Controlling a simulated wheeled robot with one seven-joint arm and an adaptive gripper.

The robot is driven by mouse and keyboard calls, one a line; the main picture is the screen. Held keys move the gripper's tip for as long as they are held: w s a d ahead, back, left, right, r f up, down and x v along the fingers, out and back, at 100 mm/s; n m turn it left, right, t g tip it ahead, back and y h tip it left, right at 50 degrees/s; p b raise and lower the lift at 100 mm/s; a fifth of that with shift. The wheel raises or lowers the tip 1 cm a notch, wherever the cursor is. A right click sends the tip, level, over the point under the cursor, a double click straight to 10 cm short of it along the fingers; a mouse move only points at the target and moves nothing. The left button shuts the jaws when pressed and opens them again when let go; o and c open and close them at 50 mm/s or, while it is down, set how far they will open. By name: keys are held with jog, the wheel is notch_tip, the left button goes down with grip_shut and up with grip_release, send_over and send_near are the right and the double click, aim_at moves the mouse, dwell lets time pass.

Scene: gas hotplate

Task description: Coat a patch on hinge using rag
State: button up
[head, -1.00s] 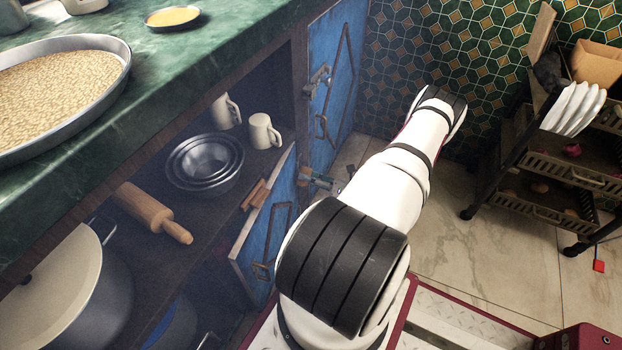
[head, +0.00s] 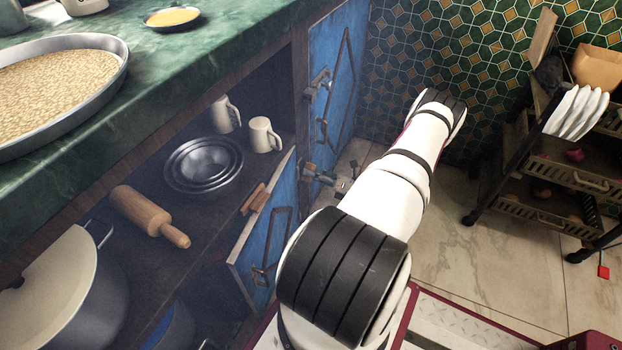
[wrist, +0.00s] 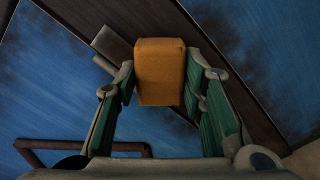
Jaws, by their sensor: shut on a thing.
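My gripper (wrist: 160,100) is shut on an orange block-shaped rag (wrist: 160,72), held between its green-lined fingers in the wrist view. In the head view, my gripper (head: 322,176) shows small beside the cabinet's front, between the upper blue door (head: 340,70) and the lower open door (head: 272,225). My arm hides part of that area.
The cabinet shelf holds a rolling pin (head: 150,212), nested metal bowls (head: 203,163), mugs (head: 264,135) and a large pot (head: 85,305). A green counter (head: 225,50) stands above. A dark cart (head: 545,180) is at the right. Tiled floor (head: 490,265) lies clear between.

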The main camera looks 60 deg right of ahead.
aim_at(297, 179)
jog(key=shift+w, duration=0.1)
jog(key=shift+a+p, duration=0.85)
jog(key=shift+a, duration=1.2)
jog(key=s+b, duration=0.1)
jog(key=s, duration=0.5)
jog(key=shift+d, duration=0.35)
jog(key=shift+s, duration=0.1)
jog(key=shift+s+d+b, duration=0.1)
jog(key=shift+s+b, duration=0.25)
jog(key=shift+s, duration=1.1)
